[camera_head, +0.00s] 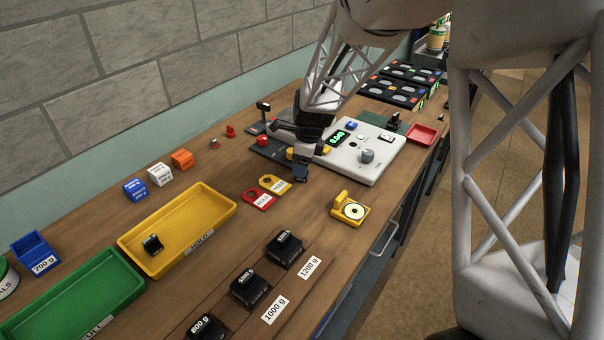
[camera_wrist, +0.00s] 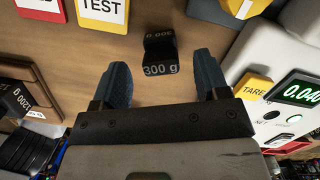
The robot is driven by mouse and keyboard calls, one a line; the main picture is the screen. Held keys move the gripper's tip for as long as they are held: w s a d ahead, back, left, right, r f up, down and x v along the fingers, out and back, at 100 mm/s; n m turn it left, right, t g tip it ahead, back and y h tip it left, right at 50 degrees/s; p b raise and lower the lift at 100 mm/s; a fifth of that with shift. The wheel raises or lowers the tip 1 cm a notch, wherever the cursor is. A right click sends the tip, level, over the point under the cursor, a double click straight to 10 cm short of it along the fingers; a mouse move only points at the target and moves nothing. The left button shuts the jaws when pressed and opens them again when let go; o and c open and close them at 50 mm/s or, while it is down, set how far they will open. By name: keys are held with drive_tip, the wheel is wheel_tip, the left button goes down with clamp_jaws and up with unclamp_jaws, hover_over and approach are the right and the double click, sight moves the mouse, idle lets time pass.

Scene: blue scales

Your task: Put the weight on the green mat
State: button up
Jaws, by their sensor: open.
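A black weight (camera_wrist: 160,52) marked 300 g stands on the wooden bench in the wrist view. It is ahead of my gripper (camera_wrist: 165,85), between the lines of the two blue fingers. The fingers are open and the weight appears clear of both. In the head view my gripper (camera_head: 300,172) is low over the bench, left of the white scale panel; I cannot make out the 300 g weight there. A dark green patch (camera_head: 372,118), seemingly the green mat, shows behind the white panel and is partly hidden. It is not visible in the wrist view.
The white scale panel (camera_head: 366,163) with a lit display stands right of my gripper. Red and yellow tags (camera_head: 272,184) lie to its left. A yellow tray (camera_head: 190,222), a green tray (camera_head: 80,290) and several black weights (camera_head: 285,248) are nearer. A red tray (camera_head: 425,134) is far right.

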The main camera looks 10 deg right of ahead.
drive_tip(key=shift+w+a+f, duration=0.1)
drive_tip(key=shift+a+f, duration=0.1)
drive_tip(key=shift+f, duration=1.45)
clamp_jaws()
drive_tip(key=shift+r, duration=0.15)
drive_tip(key=shift+r, duration=0.8)
wheel_tip(320, 180, up, 2)
drive_tip(key=s, duration=0.5)
drive_tip(key=s+d, duration=0.1)
drive_tip(key=s, duration=0.4)
drive_tip(key=s+r, duration=0.1)
drive_tip(key=s, duration=0.5)
drive_tip(key=shift+d+r, duration=0.1)
drive_tip(key=shift+d, duration=0.15)
